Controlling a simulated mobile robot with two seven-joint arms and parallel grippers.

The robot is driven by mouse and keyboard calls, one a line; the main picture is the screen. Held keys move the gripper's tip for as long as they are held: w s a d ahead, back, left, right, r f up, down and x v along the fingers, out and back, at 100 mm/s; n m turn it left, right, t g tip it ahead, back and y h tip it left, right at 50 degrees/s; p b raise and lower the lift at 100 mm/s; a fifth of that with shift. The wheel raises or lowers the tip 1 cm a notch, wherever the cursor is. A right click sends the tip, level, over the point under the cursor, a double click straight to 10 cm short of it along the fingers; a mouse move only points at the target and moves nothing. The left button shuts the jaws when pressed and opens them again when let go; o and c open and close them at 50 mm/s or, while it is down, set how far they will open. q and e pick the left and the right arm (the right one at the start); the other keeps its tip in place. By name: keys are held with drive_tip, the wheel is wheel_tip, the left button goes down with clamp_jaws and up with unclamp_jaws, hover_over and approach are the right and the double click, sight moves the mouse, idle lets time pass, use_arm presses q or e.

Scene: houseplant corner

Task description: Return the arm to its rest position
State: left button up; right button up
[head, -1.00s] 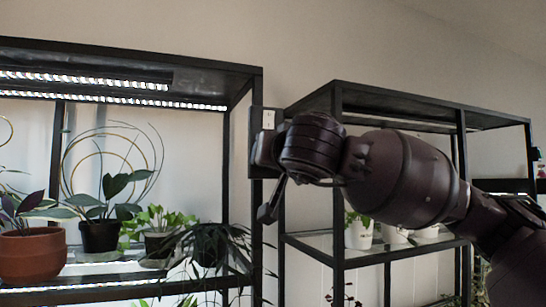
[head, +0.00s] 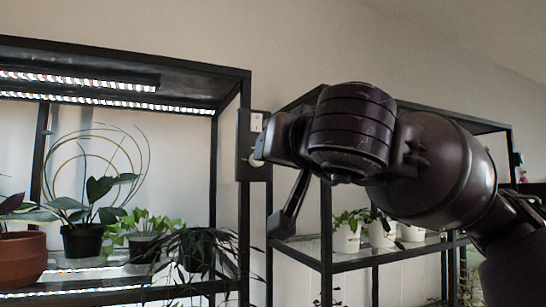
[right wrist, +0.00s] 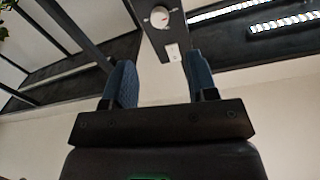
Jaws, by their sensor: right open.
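My right arm comes in from the right in the head view, with its gripper (head: 277,190) in front of the gap between the two shelf units. One dark finger hangs down there; the other is largely hidden by the wrist. In the right wrist view the gripper (right wrist: 159,65) is open, its two blue-padded fingers apart with nothing between them. Beyond them is a dark control box (right wrist: 171,37) with a white round knob and a white switch. The box (head: 244,146) also shows in the head view, behind the gripper and partly covered. My left gripper is not in view.
A black shelf unit (head: 230,74) with lit strip lights stands left, holding a terracotta pot (head: 22,258), a black pot (head: 82,241) and other plants. A second black unit (head: 326,235) with white-potted plants (head: 346,238) stands behind my arm. The wall above is clear.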

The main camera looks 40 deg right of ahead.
drive_tip(key=shift+s, duration=0.3)
idle(0.4)
